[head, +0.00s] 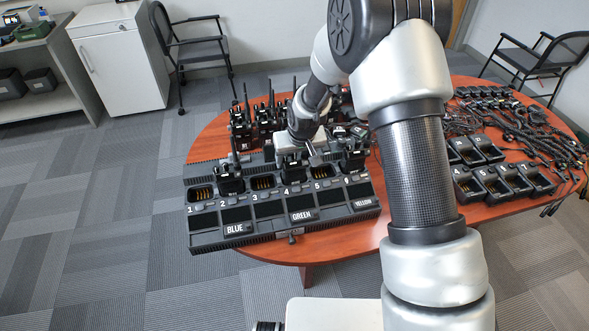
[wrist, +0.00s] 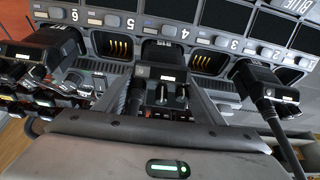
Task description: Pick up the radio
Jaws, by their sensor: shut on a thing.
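A black radio (head: 291,170) stands at slot 4 of the multi-slot charger (head: 240,238). It also shows in the wrist view (wrist: 162,72), between the empty slots 5 and 3. My gripper (head: 299,152) reaches down over it from behind; in the wrist view my gripper (wrist: 162,92) has a finger on each side of the radio and is shut on it. The radio appears still in its slot; whether it is lifted a little I cannot tell. Its lower part is hidden in the charger.
Other radios stand at slot 2 (head: 229,180) and slot 6 (head: 354,157), close on either side. More radios with antennas (head: 265,117) stand behind the charger. Small chargers (head: 500,183) and tangled cables (head: 520,130) cover the table's right side.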

